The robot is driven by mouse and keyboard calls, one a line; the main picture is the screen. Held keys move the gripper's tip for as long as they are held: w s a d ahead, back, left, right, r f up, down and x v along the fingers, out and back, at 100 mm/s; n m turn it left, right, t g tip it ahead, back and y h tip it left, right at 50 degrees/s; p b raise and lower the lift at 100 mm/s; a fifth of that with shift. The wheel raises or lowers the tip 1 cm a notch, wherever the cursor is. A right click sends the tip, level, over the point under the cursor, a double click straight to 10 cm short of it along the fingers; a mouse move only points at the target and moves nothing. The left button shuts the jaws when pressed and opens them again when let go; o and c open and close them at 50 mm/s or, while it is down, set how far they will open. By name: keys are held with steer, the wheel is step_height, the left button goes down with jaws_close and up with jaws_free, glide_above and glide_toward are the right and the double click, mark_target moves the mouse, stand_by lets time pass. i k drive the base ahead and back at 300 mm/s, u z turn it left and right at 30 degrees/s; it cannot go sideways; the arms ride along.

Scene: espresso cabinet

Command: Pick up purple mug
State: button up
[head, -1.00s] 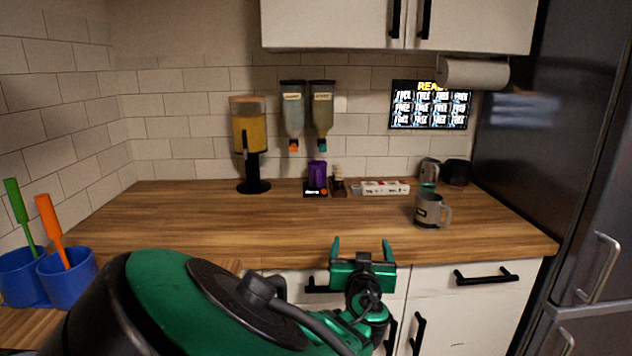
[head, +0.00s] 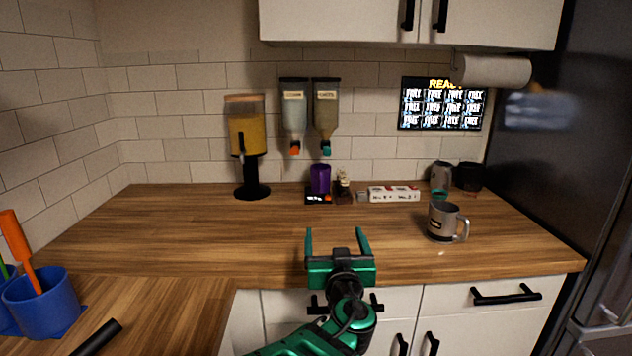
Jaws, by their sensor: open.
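The purple mug (head: 320,179) stands upright on a small black scale-like base (head: 318,198) at the back of the wooden counter, below the two wall dispensers. No handle shows clearly on it. My gripper (head: 337,236) is open and empty, its two green fingers pointing toward the back wall. It is at the counter's front edge, well short of the mug and slightly right of it in the picture.
A grey mug (head: 443,221) stands on the right of the counter. A white box (head: 393,194) and a small bottle (head: 342,184) are right of the purple mug. A drink dispenser (head: 247,146) stands left. A blue cup (head: 43,301) is front left. The middle counter is clear.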

mark_target(321, 172)
steer(key=i, duration=1.2)
